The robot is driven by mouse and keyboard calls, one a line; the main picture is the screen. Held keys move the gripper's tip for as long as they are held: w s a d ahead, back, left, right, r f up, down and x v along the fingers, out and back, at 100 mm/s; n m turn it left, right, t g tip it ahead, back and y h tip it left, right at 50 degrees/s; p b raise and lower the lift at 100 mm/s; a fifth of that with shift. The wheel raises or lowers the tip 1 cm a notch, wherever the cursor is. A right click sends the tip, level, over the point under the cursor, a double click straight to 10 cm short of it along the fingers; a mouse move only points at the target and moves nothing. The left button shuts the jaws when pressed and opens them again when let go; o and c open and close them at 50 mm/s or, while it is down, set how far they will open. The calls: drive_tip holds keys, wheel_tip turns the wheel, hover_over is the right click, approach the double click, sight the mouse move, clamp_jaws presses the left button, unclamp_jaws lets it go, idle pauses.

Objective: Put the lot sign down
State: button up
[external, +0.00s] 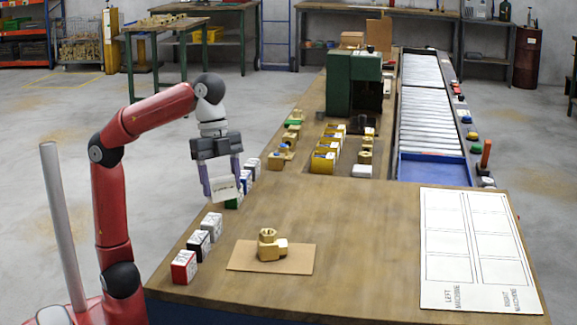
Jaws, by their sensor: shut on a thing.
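The lot sign (225,190) is a small white piece with dark lettering too small to read. My gripper (222,187) is shut on it and points down, near the left edge of the wooden table (350,225). The sign looks slightly tilted between the fingers. It appears just above the table's left edge, beside a green-sided block (234,202); I cannot tell whether it touches anything. Part of the sign is hidden by the fingers.
A brass fitting (268,245) stands on a cardboard sheet (243,258). Red (185,267), black (198,245) and grey (212,226) blocks with white faces line the left edge. A white board (473,245) marked left and right machine lies right. The middle table is clear.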

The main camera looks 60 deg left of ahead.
drive_tip(key=shift+a+b+x, duration=0.2)
drive_tip(key=shift+b+x, duration=0.05)
drive_tip(key=shift+x, duration=0.65)
drive_tip(key=shift+a+b+x, duration=0.2)
drive_tip(key=shift+a+x, duration=0.05)
drive_tip(key=shift+x, duration=0.7)
drive_tip(key=shift+a+b+x, duration=0.2)
drive_tip(key=shift+b+x, duration=0.05)
drive_tip(key=shift+x, duration=0.65)
drive_tip(key=shift+f, duration=0.25)
drive_tip(key=shift+f, duration=0.15)
drive_tip(key=o, duration=1.1)
drive_tip(key=shift+o, duration=0.2)
drive_tip(key=shift+r, duration=0.2)
drive_tip(key=p+v, duration=0.1)
drive_tip(key=v, duration=1.1)
